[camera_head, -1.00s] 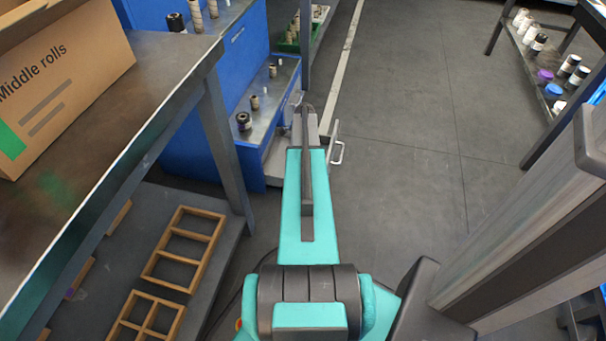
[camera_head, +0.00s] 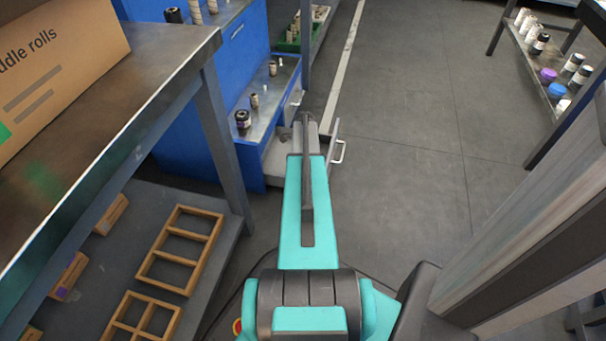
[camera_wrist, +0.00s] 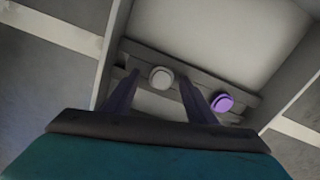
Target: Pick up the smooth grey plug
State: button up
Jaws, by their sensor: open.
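In the wrist view a round pale grey plug (camera_wrist: 161,77) sits in a slot of a dark grey rack (camera_wrist: 190,73) inside an open drawer. A purple round piece (camera_wrist: 222,103) sits in the same rack to its right. My gripper (camera_wrist: 159,81) is open, with its two dark fingers pointing at the rack. The grey plug shows between the fingertips, and no contact is visible. In the head view my arm hides most of the drawer (camera_head: 327,128) and its contents.
The drawer's handle (camera_head: 338,151) sticks out at the right. The blue cabinet (camera_head: 211,143) stands left of my arm. A metal table (camera_head: 122,113) with a cardboard box (camera_head: 62,59) is at the left. A shelf (camera_head: 529,68) of bottles is at the right. The middle floor is clear.

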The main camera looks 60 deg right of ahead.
dwell(0.4)
jog(key=c, duration=1.1)
notch_tip(320, 180, up, 10)
jog(key=p, duration=0.4)
jog(key=shift+r, duration=0.1)
